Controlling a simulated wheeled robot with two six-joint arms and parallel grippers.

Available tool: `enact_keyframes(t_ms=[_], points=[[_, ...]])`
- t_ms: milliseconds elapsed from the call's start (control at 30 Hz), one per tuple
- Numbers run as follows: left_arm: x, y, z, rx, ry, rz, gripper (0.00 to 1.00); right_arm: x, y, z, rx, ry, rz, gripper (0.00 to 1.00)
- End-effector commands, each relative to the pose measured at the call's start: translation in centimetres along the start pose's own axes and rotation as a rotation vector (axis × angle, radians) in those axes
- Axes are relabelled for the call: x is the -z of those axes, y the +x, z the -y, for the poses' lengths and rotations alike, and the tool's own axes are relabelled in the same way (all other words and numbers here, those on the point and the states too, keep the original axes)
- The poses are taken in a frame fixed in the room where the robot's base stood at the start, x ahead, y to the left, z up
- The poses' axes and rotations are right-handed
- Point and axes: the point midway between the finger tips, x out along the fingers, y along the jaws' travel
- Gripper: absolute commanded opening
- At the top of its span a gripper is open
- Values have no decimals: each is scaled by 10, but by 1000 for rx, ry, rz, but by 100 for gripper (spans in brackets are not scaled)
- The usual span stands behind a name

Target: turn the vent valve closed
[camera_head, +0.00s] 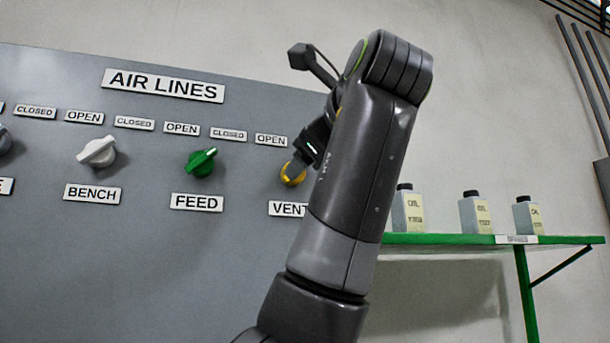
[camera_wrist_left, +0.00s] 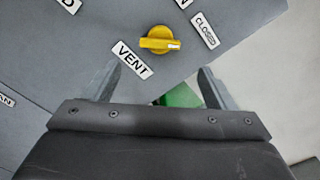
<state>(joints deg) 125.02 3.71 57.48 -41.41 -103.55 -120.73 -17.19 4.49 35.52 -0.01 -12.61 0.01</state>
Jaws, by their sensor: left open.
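The yellow vent valve (camera_head: 293,176) is on the grey panel, partly hidden by my left gripper (camera_head: 301,163). In the left wrist view, the vent valve (camera_wrist_left: 157,41) lies ahead of the open gap of my left gripper (camera_wrist_left: 159,68), with neither finger seen touching it. Its white-marked end points right in that view, on the side of the CLOSED label (camera_wrist_left: 204,30) and a little below it. The VENT label (camera_wrist_left: 132,59) is beside it. Part of an OPEN label shows at the top edge. My right gripper is not in view.
The panel also has a green feed valve (camera_head: 201,162) and a white bench valve (camera_head: 97,151) to the left. On the right, a green shelf (camera_head: 430,239) carries three bottles. My left arm covers the panel's right side.

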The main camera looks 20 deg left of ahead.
Motion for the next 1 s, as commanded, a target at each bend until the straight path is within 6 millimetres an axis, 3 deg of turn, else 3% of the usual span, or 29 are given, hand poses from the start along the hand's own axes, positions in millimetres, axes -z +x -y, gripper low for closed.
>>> enact_keyframes(t_ms=[200,400,1000], points=[[2,-49,-1,2,1,0,78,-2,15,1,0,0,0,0],[1,-73,0,0,1,-1,78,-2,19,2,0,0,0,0],[0,-78,0,-1,1,-1,78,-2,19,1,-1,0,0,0]])
